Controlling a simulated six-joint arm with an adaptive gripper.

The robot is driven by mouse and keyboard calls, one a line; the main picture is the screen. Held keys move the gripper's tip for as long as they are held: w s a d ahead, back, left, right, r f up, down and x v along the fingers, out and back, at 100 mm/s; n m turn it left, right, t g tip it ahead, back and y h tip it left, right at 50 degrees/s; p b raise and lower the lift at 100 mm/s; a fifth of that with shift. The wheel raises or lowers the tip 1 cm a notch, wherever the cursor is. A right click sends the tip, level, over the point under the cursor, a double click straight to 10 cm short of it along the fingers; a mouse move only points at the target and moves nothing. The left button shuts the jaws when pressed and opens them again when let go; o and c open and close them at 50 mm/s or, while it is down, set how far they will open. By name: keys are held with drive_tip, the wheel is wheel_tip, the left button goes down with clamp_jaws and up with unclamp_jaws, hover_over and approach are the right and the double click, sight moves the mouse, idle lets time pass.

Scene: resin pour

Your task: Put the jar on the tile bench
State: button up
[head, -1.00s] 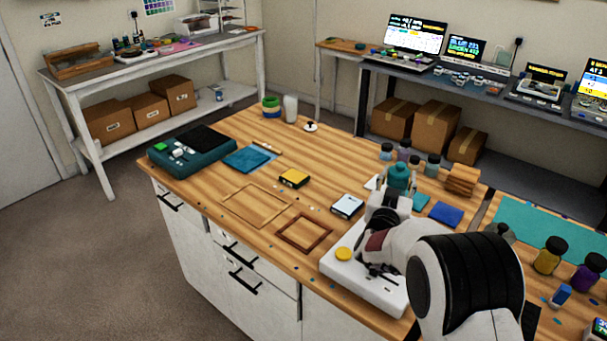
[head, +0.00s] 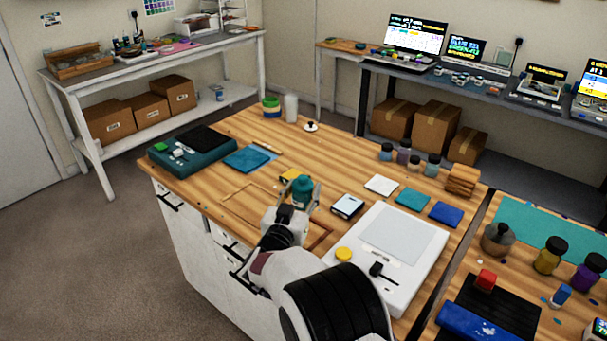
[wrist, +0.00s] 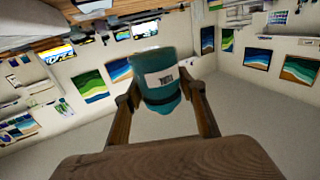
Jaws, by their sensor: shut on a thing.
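A teal jar (head: 302,188) is held in my gripper (head: 303,197) above the wooden bench, near the brown square frame. In the wrist view the jar (wrist: 158,72) has a white label and sits between the two fingers of my gripper (wrist: 162,95), which are shut on it. The wooden bench (head: 330,150) with coloured square tiles fills the middle of the head view. I cannot tell which surface is the tile bench; a white-legged bench (head: 100,76) stands at the back left.
A teal case (head: 194,160) is at the left. The bench's far middle has free room.

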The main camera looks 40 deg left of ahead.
sight(301, 209)
drive_tip(key=shift+s+a, duration=0.15)
drive_tip(key=shift+f, duration=3.1)
drive_tip(key=shift+f, duration=0.1)
drive_tip(key=shift+f, duration=1.75)
drive_tip(key=shift+f, duration=0.15)
drive_tip(key=o, duration=1.4)
drive_tip(key=shift+s, duration=0.1)
drive_tip(key=shift+v, duration=5.95)
